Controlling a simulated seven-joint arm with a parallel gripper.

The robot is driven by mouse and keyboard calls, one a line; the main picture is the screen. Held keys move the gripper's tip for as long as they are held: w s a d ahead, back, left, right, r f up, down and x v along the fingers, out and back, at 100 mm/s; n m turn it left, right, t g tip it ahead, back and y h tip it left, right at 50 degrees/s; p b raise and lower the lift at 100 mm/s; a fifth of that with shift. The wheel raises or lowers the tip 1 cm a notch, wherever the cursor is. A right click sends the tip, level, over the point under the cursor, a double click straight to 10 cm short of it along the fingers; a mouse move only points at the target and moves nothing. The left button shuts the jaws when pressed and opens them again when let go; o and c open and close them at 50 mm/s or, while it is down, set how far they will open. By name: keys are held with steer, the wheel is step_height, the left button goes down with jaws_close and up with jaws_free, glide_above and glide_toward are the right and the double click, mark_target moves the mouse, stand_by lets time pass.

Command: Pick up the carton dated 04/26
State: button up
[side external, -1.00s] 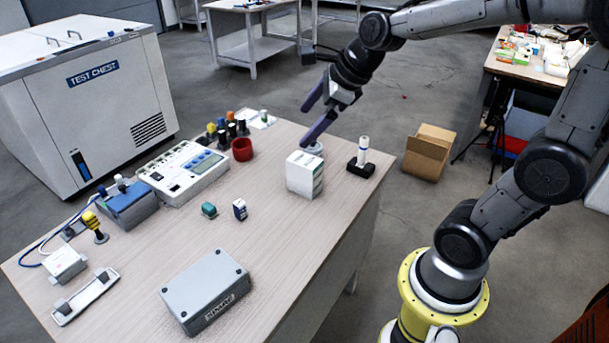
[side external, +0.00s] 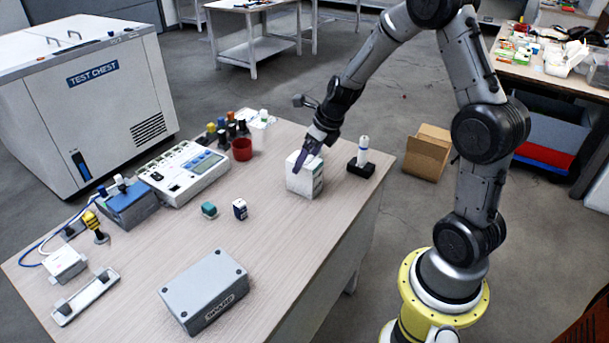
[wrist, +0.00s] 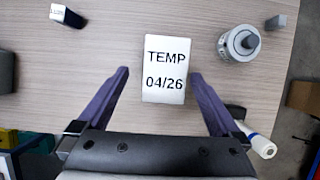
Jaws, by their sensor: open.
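The white carton (side external: 304,183) stands on the table near its right side in the side view. In the wrist view the carton's top (wrist: 164,70) reads "TEMP 04/26". My gripper (side external: 306,160) is just over the carton, pointing down. In the wrist view my gripper (wrist: 160,73) is open, with one purple finger on each side of the carton and gaps between fingers and carton. Nothing is held. How far the fingertips reach down beside the carton is hard to tell.
A white cylinder on a black stand (side external: 361,167) is right of the carton.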

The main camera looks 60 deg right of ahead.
steer(key=shift+w+d+x, duration=0.15)
steer(key=shift+d+x, duration=0.05)
steer(key=shift+x, duration=1.25)
steer(key=shift+w+d+x, duration=0.1)
steer(key=shift+d+x, duration=0.05)
steer(key=shift+x, duration=1.35)
steer(key=shift+r, duration=0.1)
steer(key=shift+c, duration=0.2)
steer(key=c, duration=1.4)
